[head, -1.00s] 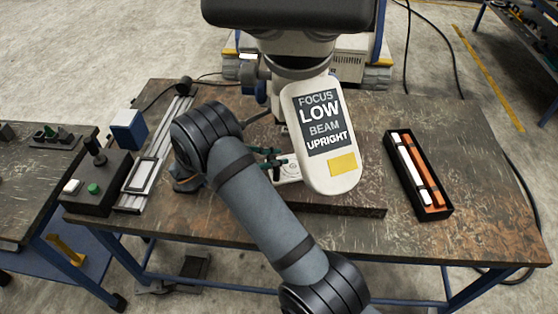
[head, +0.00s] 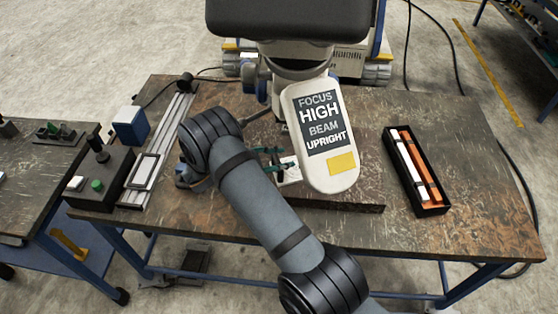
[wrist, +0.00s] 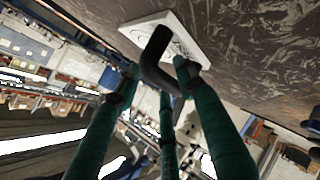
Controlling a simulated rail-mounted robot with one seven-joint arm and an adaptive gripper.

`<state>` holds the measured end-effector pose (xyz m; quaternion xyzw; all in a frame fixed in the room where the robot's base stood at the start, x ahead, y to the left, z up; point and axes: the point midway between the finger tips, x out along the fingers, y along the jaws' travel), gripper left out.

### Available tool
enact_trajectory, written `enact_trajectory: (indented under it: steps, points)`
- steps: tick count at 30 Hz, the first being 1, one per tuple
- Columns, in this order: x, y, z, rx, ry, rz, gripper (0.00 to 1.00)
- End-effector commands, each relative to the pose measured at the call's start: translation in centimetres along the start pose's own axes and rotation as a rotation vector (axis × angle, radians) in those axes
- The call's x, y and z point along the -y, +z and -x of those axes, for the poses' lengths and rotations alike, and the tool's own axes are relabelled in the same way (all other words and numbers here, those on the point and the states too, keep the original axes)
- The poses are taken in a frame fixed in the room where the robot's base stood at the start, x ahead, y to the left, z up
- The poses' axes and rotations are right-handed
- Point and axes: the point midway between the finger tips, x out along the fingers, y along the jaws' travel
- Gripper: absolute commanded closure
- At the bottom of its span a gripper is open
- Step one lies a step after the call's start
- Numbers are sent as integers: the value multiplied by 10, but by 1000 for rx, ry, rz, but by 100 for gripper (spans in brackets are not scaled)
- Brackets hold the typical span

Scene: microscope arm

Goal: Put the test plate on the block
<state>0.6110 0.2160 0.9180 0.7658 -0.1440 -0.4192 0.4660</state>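A white plate with dark markings (head: 289,172) lies by the dark slab (head: 340,202) under the microscope head, partly covered by the readout panel (head: 321,138); I take it for the test plate. The panel reads FOCUS HIGH, BEAM UPRIGHT. The white plate also shows in the wrist view (wrist: 190,38). My gripper (head: 272,158) has green fingers beside the plate, partly hidden by my arm. In the wrist view my gripper (wrist: 158,76) has its fingertips apart, with a dark bent bar (wrist: 157,55) between them. Whether they touch the bar is unclear. I cannot tell which piece is the block.
A black tray (head: 433,209) with white and orange bars lies at the right. A control box (head: 98,182), a rail fixture (head: 146,172) and a blue box (head: 130,125) stand at the left. The table between slab and tray is clear.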

Motion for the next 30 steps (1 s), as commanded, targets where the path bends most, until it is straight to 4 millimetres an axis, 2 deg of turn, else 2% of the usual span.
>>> enact_trajectory:
  steps: [8,12,17,24,30]
  points:
    - [0,0,0,0,0,0,58]
    - [1,-1,8,-3,0,0,58]
    - [3,-1,34,-6,-1,-1,58]
    - [3,-1,86,-5,-2,-2,58]
    - [1,-1,113,-3,-1,-1,58]
